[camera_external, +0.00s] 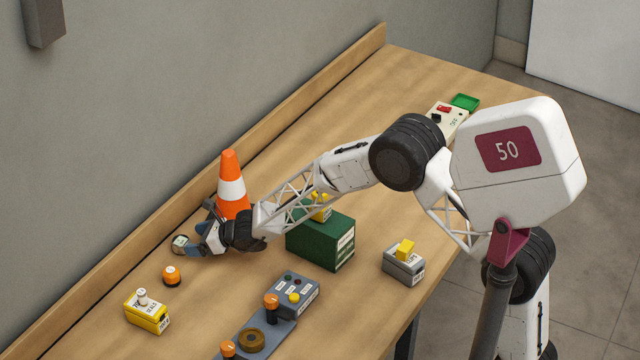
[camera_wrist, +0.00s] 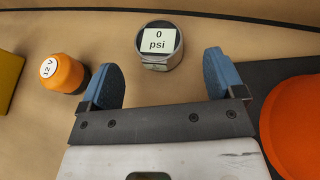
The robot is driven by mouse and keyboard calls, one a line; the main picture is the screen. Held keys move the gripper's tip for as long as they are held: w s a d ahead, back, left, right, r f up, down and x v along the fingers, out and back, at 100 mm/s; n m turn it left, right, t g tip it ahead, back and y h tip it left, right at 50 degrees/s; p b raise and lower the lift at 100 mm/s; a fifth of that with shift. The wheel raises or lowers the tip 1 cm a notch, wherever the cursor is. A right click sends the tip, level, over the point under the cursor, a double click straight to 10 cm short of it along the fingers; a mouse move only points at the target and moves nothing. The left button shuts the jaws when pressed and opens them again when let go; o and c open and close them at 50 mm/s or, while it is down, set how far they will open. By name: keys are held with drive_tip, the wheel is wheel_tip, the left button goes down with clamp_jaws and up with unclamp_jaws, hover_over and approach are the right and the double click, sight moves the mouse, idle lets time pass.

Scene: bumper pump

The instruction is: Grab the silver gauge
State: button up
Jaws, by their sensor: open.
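The silver gauge (camera_wrist: 160,45) is a short round metal cylinder with a pale face reading "0 psi". In the external view the gauge (camera_external: 180,242) is at the far left end of my arm, partly beside a finger. My gripper (camera_wrist: 162,82) is open and empty, with blue fingertips spread apart. It also shows in the external view (camera_external: 194,232), low over the table.
An orange and white cone (camera_external: 231,185) stands close beside my gripper. An orange 12 V piece (camera_wrist: 65,73) sits left of my fingers. A yellow box (camera_external: 147,311), a grey button panel (camera_external: 292,292) and a green box (camera_external: 320,238) stand nearby. A raised ledge runs along the wall.

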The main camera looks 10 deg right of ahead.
sight(185, 241)
drive_tip(key=shift+w+a+f, duration=0.1)
drive_tip(key=shift+a+f, duration=0.05)
drive_tip(key=shift+a, duration=0.1)
drive_tip(key=shift+x, duration=2.5)
drive_tip(key=c, duration=1.1)
drive_tip(key=shift+r, duration=5.05)
